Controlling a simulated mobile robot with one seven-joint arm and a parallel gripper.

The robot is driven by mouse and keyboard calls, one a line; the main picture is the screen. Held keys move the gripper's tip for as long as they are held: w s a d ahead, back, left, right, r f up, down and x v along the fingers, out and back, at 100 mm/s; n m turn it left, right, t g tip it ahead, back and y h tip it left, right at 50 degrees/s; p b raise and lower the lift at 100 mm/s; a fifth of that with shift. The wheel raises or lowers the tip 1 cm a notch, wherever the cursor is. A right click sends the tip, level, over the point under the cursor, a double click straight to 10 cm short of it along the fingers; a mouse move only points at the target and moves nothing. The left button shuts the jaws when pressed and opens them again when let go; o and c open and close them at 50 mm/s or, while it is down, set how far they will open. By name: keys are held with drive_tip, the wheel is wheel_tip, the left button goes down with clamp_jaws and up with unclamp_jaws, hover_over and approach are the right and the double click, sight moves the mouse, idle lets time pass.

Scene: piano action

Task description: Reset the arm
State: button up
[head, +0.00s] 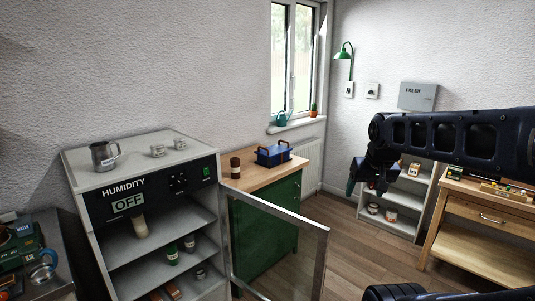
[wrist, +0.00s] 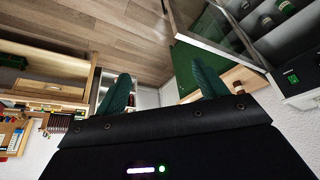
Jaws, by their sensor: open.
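My arm reaches in from the right edge in the head view, and my gripper (head: 360,178) hangs from its end in front of the low shelf unit. In the wrist view my gripper (wrist: 162,88) shows two green fingers spread well apart with nothing between them. It is open and empty, held in the air and touching nothing that I can see.
A grey humidity cabinet (head: 149,179) marked OFF stands left, its glass door (head: 275,246) swung open into the room. A green cupboard (head: 262,232) bears a blue box (head: 273,155). A wooden workbench (head: 482,233) stands right. Wooden floor (head: 343,240) lies clear between.

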drive_tip(key=shift+s+d+f, duration=0.1)
drive_tip(key=shift+s+d, duration=0.35)
drive_tip(key=shift+s, duration=0.3)
idle(0.4)
